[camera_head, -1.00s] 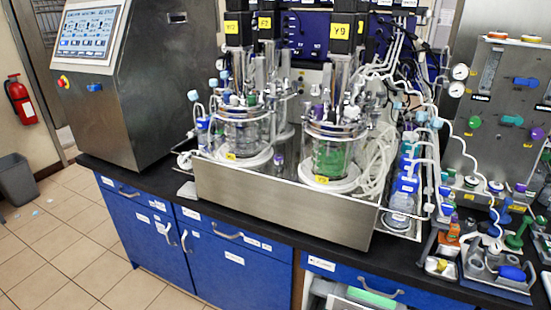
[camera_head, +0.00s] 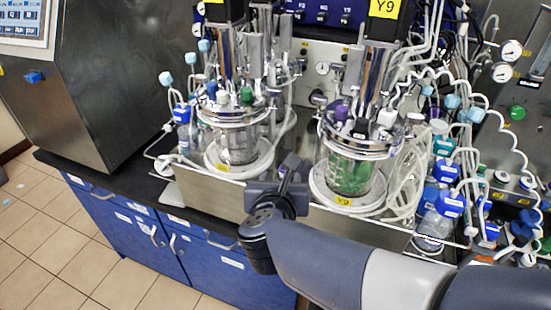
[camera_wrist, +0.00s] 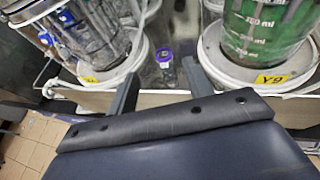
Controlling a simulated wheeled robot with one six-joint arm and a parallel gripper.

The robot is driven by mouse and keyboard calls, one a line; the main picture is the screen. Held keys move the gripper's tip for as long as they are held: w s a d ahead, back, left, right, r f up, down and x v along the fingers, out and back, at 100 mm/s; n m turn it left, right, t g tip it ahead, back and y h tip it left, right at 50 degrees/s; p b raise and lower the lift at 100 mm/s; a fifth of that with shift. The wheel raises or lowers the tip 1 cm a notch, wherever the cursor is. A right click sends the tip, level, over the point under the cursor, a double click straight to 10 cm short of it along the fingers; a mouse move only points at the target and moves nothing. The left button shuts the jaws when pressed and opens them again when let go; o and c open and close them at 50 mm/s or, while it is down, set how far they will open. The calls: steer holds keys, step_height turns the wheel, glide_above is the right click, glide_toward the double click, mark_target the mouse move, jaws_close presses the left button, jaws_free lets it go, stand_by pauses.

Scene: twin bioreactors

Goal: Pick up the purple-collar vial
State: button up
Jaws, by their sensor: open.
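The purple-collar vial (camera_wrist: 164,58) stands upright in the wrist view, in the gap between the two bioreactor vessels. Its purple cap ring is at the top and its clear body is below. My gripper (camera_wrist: 162,70) is open, with one dark finger on each side of the vial in the picture. The vial appears beyond the fingertips, and I cannot tell the exact distance. In the head view my gripper (camera_head: 289,168) is over the front of the steel tray between the vessels, and it hides the vial there.
The left bioreactor (camera_head: 238,140) and the right bioreactor (camera_head: 350,165), with green contents and a Y9 label, stand close on either side. The steel tray (camera_head: 215,192) has a raised front wall. White tubing and blue-capped bottles (camera_head: 450,203) crowd the right.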

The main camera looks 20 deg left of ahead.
steer(key=x, duration=0.5)
steer(key=shift+w+f, duration=0.15)
steer(key=shift+w, duration=0.2)
steer(key=shift+p+x, duration=0.6)
steer(key=shift+x, duration=1.9)
steer(key=shift+d+f, duration=0.15)
steer(key=shift+s, duration=0.1)
steer(key=shift+c, duration=0.2)
steer(key=c, duration=1)
